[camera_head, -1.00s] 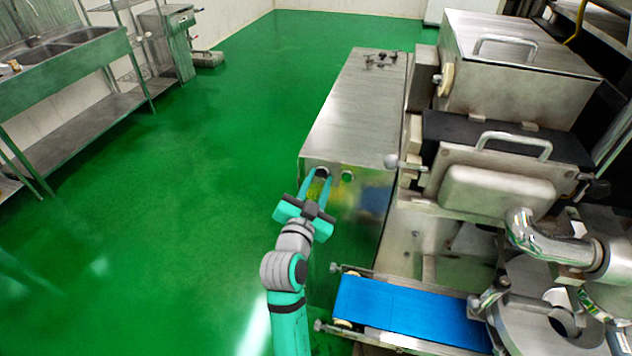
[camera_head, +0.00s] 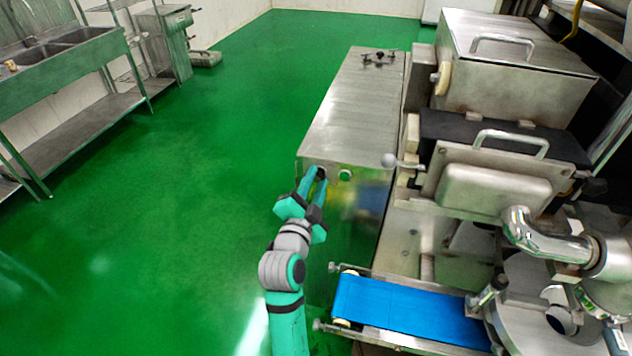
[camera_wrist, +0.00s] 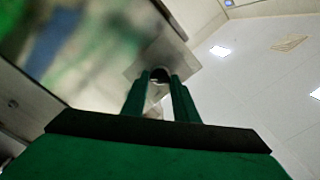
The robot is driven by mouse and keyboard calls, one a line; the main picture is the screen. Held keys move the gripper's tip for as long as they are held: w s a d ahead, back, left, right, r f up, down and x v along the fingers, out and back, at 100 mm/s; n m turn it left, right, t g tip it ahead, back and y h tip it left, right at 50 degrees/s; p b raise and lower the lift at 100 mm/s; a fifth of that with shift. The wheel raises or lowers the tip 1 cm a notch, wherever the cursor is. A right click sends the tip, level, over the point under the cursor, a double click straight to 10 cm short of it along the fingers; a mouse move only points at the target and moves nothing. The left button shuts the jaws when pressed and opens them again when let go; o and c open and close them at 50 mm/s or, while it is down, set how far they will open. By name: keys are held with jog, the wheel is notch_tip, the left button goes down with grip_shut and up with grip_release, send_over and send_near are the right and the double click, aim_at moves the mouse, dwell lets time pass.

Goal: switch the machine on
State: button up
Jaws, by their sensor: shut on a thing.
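The encrusting machine (camera_head: 352,110) is a steel body with a long flat-topped cabinet. On the cabinet's front face, near the top, is a dark round knob (camera_head: 321,172), with a green button (camera_head: 345,175) to its right. My gripper (camera_head: 316,180) is at the front face with its fingers around the knob, shut on it. In the wrist view the two green fingertips of my gripper (camera_wrist: 160,80) hold the dark knob (camera_wrist: 160,74) between them. The fingers partly hide the knob. The gripper is turned, with its fingers at a slant in the head view.
A blue conveyor belt (camera_head: 400,312) sticks out low to the right of my arm. A steel lidded hopper (camera_head: 515,75) and a handled cover (camera_head: 495,185) stand at the right. A sink bench (camera_head: 75,55) is far left. Green floor (camera_head: 200,160) lies open between.

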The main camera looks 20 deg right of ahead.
jog(key=shift+f, duration=0.1)
jog(key=o, duration=1.1)
jog(key=shift+c, duration=0.2)
jog(key=v, duration=1)
jog(key=shift+s+a, duration=0.2)
jog(key=shift+s, duration=0.2)
jog(key=shift+a, duration=0.1)
